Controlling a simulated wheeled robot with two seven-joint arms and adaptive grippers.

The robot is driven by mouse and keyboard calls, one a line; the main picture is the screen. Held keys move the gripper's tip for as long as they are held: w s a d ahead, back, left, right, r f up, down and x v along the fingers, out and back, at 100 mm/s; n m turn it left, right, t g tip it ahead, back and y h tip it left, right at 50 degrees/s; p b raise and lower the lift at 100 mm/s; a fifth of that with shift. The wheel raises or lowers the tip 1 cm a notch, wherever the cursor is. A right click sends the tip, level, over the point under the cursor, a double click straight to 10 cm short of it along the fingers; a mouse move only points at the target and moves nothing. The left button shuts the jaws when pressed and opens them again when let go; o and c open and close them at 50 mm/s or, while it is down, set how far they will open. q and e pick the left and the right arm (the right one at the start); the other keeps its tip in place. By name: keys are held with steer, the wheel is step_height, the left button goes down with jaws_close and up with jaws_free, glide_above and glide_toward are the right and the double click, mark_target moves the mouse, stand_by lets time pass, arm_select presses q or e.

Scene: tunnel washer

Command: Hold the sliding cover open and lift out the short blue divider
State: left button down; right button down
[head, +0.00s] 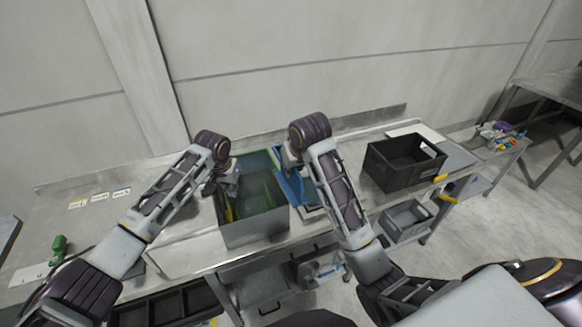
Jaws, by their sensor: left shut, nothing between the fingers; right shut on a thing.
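A grey open-topped box (256,235) stands on the metal bench, with a green-tinted see-through cover (258,160) toward its back and green and yellow pieces inside. My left gripper (228,186) is shut with nothing held, at the left side of the box opening. A blue divider (291,188) shows at the right side of the box, below my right wrist. My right gripper (285,163) is shut on the blue divider; its fingertips are largely hidden by my arm. I cannot tell whether the divider is fully clear of the box.
A black crate (402,170) stands on the bench to the right. A grey bin (406,218) sits on a lower shelf. A green object (59,246) and small labels (100,197) lie at the left. A black compartment tray (165,303) is below the front edge.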

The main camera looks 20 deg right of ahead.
arm_select(q)
steer(key=shift+r, duration=0.1)
step_height(320, 180, up, 9)
steer(key=d, duration=0.1)
stand_by(1.4)
steer(key=shift+s, duration=0.1)
stand_by(0.5)
